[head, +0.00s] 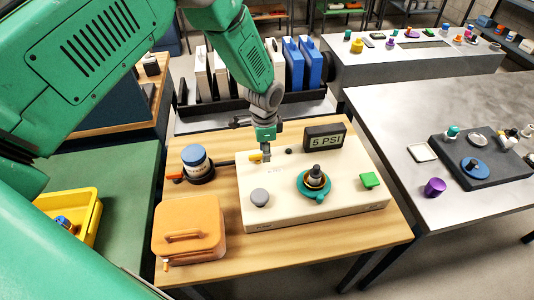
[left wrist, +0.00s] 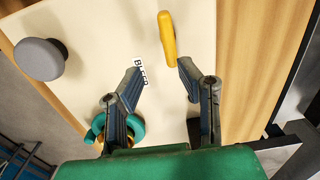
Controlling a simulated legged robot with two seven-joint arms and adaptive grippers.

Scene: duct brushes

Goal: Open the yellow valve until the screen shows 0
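The yellow valve handle (head: 256,156) sits at the back left of the cream panel box (head: 290,215). It is a slim lever in the left wrist view (left wrist: 167,40), beside a partly hidden label that seems to read BLEED. The dark screen (head: 325,138) on the box reads 5 PSI. My left gripper (head: 265,151) is over the back left of the box, close to the handle. In the left wrist view its fingers (left wrist: 160,69) are spread apart with nothing between them, and the handle is just beyond the tips. My right gripper is not in view.
On the box are a grey knob (head: 260,197), a teal ring with a dark fitting (head: 314,184) and a green switch (head: 370,180). An orange case (head: 189,228) and a blue-lidded jar (head: 196,160) stand to the left on the wooden table (head: 340,247). A grey table (head: 440,110) is at right.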

